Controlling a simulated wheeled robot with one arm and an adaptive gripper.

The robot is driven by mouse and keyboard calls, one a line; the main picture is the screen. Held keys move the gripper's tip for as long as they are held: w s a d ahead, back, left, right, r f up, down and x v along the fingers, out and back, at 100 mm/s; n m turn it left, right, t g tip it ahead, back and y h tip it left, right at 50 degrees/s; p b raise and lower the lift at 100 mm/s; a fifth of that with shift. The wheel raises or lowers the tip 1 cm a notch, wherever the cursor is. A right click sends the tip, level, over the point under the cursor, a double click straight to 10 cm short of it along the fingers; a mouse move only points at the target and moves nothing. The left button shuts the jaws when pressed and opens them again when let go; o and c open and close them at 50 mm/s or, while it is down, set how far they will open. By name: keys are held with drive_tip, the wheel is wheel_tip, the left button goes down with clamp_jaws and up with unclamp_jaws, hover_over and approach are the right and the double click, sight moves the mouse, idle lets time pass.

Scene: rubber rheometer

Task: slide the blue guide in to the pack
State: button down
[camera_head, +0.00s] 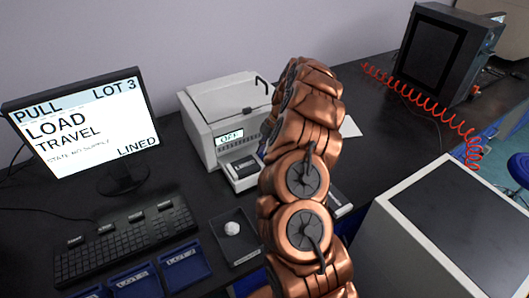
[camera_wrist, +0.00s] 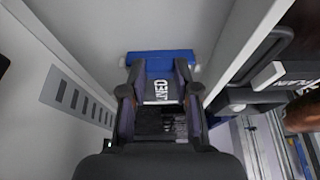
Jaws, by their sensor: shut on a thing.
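In the wrist view my gripper (camera_wrist: 160,88) is shut on the blue guide (camera_wrist: 161,57), with a dark finger on each side of it. The guide's wide blue bar lies crosswise just beyond the fingertips. Pale walls stand on both sides. In the head view my copper arm hides the gripper and guide.
A white machine (camera_head: 218,112) with a small display stands behind my arm. A monitor (camera_head: 80,125), a keyboard (camera_head: 125,240) and blue lot trays (camera_head: 183,265) are at left. A dark tray (camera_head: 250,248) holds a white lump (camera_head: 232,228). A red coiled hose (camera_head: 430,115) lies at right.

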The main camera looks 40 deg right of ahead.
drive_tip(key=shift+w+f+b, duration=0.1)
drive_tip(key=shift+f+b, duration=0.1)
drive_tip(key=shift+b, duration=0.95)
drive_tip(key=shift+a+r+b, duration=0.15)
drive_tip(key=shift+r+b, duration=0.05)
drive_tip(key=shift+b, duration=0.5)
drive_tip(key=c, duration=0.8)
unclamp_jaws()
drive_tip(key=shift+c, duration=0.2)
drive_tip(key=shift+r, duration=0.1)
drive_tip(key=v, duration=1.2)
